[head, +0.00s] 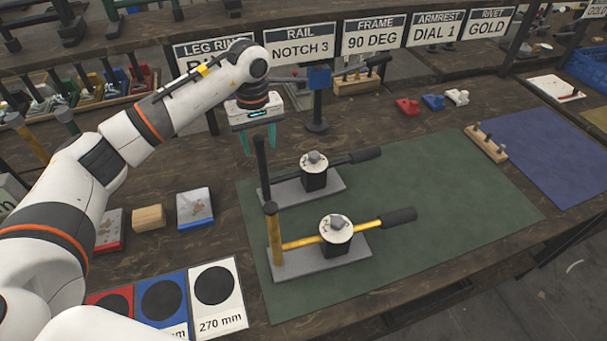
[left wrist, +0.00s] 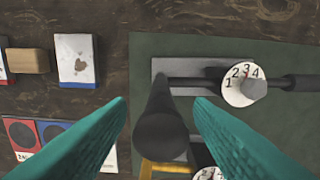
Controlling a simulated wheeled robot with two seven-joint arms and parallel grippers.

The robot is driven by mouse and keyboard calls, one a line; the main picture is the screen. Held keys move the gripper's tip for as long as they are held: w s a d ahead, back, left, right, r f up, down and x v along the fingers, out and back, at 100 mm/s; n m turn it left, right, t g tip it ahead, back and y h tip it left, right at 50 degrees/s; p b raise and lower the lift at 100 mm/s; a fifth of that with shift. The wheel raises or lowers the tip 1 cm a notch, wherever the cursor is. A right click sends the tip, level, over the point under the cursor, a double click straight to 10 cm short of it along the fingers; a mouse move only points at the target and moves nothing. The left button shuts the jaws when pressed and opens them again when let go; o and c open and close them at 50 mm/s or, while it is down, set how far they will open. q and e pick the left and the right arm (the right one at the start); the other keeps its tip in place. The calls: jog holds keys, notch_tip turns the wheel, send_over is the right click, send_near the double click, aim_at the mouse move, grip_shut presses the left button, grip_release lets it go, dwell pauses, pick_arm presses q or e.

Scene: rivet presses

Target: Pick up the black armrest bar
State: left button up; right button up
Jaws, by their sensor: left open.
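A black upright bar (head: 262,170) with a rounded top stands at the left end of a grey base on the green mat. A black horizontal lever with a thick grip (head: 364,154) runs right from the white dial (head: 313,160) on the same base. I cannot tell which piece is the armrest bar. My left gripper (head: 259,141) points down, open and empty, just above the upright bar. In the left wrist view the bar's round top (left wrist: 160,135) lies between the teal fingers (left wrist: 160,106), with clear gaps on both sides. My right gripper is out of view.
A similar press with a yellow post (head: 275,240) and yellow lever stands just nearer. Coloured cards (head: 215,288) and small blocks (head: 149,217) lie left of the green mat (head: 440,200). A blue clamp on a stand (head: 318,100) rises behind.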

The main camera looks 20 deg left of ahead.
pick_arm(q)
jog(key=shift+f, duration=0.85)
jog(key=shift+c, duration=0.6)
jog(key=shift+r, duration=0.1)
grip_shut()
